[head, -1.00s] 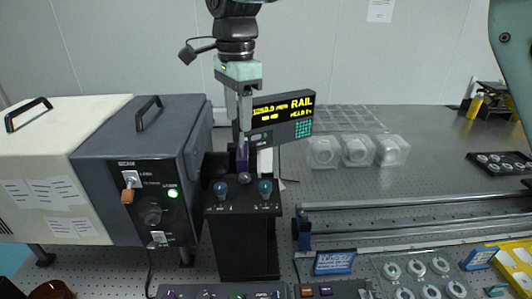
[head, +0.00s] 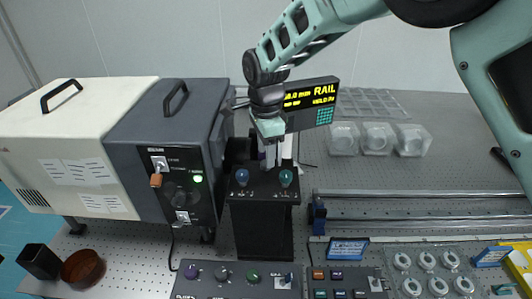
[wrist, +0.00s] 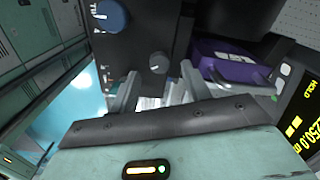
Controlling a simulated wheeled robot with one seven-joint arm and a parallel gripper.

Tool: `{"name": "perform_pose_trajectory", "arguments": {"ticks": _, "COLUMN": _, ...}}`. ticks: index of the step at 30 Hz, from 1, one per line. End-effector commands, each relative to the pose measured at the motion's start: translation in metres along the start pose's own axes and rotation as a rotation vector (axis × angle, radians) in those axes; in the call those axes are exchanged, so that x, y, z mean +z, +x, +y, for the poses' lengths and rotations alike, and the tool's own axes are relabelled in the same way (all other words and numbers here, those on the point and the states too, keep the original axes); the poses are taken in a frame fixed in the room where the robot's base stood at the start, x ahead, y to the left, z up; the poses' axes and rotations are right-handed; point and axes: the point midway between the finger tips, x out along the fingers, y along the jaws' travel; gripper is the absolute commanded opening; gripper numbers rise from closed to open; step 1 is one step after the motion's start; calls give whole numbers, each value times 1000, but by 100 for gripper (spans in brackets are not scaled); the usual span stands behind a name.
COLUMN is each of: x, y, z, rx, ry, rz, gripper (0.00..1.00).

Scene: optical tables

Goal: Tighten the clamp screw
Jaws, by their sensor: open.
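A black stand (head: 262,225) rises in the middle of the head view. A blue knob (head: 242,177) and a teal knob (head: 286,178) stand on its top. In the wrist view the blue knob (wrist: 110,15) is at the upper left and a small grey knob (wrist: 157,63) lies ahead of the fingers. No readable label marks either as the clamp screw. My gripper (head: 271,158) points down just behind the two knobs. Its fingers (wrist: 160,82) are apart in the wrist view, with the grey knob near the gap; contact cannot be told. In the head view my gripper hides that area.
A purple part (wrist: 232,60) sits right of the fingers in the wrist view. A dark box (head: 170,150) with a lit green lamp stands left of the stand. A yellow-lettered display (head: 312,103) is close behind my gripper. Rails (head: 420,200) run to the right.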

Motion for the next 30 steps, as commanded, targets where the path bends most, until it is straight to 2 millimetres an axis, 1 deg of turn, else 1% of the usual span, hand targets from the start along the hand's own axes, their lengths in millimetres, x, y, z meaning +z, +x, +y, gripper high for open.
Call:
{"name": "perform_pose_trajectory", "arguments": {"ticks": 3, "x": 0, "y": 15, "z": 0, "rx": 3, "ry": 1, "rz": 1, "gripper": 48}}
{"name": "perform_pose_trajectory", "arguments": {"ticks": 7, "x": 0, "y": 25, "z": 0, "rx": 0, "ry": 0, "rz": 0, "gripper": 48}}
{"name": "perform_pose_trajectory", "arguments": {"ticks": 11, "x": 0, "y": 30, "z": 0, "rx": 0, "ry": 0, "rz": 0, "gripper": 48}}
{"name": "perform_pose_trajectory", "arguments": {"ticks": 17, "x": 0, "y": 30, "z": 0, "rx": 0, "ry": 0, "rz": 0, "gripper": 48}}
{"name": "perform_pose_trajectory", "arguments": {"ticks": 18, "x": 0, "y": 30, "z": 0, "rx": 0, "ry": 0, "rz": 0, "gripper": 42}}
{"name": "perform_pose_trajectory", "arguments": {"ticks": 19, "x": 0, "y": 30, "z": 0, "rx": 0, "ry": 0, "rz": 0, "gripper": 34}}
{"name": "perform_pose_trajectory", "arguments": {"ticks": 22, "x": 0, "y": 30, "z": 0, "rx": 0, "ry": 0, "rz": 0, "gripper": 6}}
{"name": "perform_pose_trajectory", "arguments": {"ticks": 23, "x": 0, "y": 30, "z": 0, "rx": 0, "ry": 0, "rz": 0, "gripper": 3}}
{"name": "perform_pose_trajectory", "arguments": {"ticks": 30, "x": 0, "y": 30, "z": 0, "rx": 0, "ry": -12, "rz": 0, "gripper": 3}}
